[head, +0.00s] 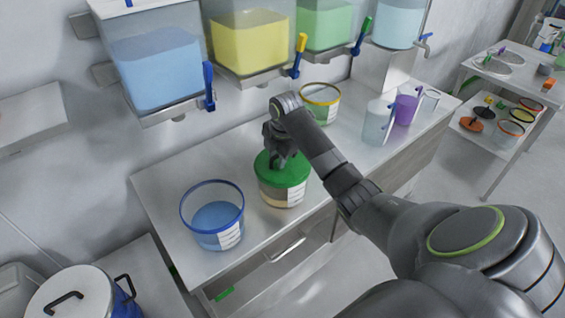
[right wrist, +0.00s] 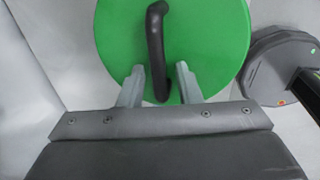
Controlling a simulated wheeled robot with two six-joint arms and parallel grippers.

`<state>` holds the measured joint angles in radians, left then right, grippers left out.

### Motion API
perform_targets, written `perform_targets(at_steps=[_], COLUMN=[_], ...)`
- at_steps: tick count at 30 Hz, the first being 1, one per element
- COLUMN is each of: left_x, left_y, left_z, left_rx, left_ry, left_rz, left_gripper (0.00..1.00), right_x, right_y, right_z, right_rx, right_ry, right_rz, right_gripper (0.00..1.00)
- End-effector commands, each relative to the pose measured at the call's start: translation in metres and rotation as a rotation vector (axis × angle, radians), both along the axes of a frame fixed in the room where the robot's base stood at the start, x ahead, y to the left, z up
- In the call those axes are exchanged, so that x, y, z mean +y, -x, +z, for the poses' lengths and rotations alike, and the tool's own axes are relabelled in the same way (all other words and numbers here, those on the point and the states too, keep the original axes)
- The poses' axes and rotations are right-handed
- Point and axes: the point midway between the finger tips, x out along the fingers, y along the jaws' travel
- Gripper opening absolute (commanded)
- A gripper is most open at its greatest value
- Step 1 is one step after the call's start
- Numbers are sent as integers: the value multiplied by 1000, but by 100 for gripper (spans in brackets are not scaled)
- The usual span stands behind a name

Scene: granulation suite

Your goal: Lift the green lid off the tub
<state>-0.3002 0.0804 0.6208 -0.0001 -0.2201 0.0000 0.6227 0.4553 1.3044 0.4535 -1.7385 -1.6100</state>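The tub (head: 284,195) stands on the steel bench and holds beige contents behind a white label. Its green lid (head: 294,173) sits on top. The lid (right wrist: 215,40) fills the upper middle of the right wrist view, with a black bar handle (right wrist: 156,45) across it. My right gripper (head: 277,160) is over the lid. In the right wrist view its two fingers (right wrist: 160,72) are apart, one on each side of the handle's near end, with gaps visible between fingers and handle. My left gripper is not in view.
On the bench (head: 160,185), an open blue-rimmed tub (head: 228,240) stands left and a yellow-rimmed tub (head: 320,110) behind. A clear jug (head: 376,125) and a purple one (head: 404,110) are to the right. Wall hoppers (head: 160,70) with valves hang above. A lidded drum (head: 85,300) is lower left.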

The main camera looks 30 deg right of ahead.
Motion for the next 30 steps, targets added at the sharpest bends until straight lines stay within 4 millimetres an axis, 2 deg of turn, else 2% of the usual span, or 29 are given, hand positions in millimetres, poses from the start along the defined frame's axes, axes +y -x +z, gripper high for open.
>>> perform_targets(at_steps=[1, 6, 7, 17, 20, 30], left_x=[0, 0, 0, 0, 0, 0], left_y=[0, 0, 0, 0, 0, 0], left_z=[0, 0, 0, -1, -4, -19], left_rx=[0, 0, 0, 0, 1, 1], left_ry=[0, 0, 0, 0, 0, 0], left_rz=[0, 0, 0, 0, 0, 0], left_gripper=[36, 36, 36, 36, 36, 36], right_x=[0, 0, 0, 0, -1, -1], right_y=[0, 0, 0, -1, -1, -1], right_z=[0, 1, 1, 4, 14, 80], right_rx=[0, 0, 0, -3, -5, -5], right_ry=[0, 0, 0, 1, 2, 3], right_rz=[0, 0, 0, 0, -2, -1], right_gripper=[24, 1, 0, 0, 0, 0])
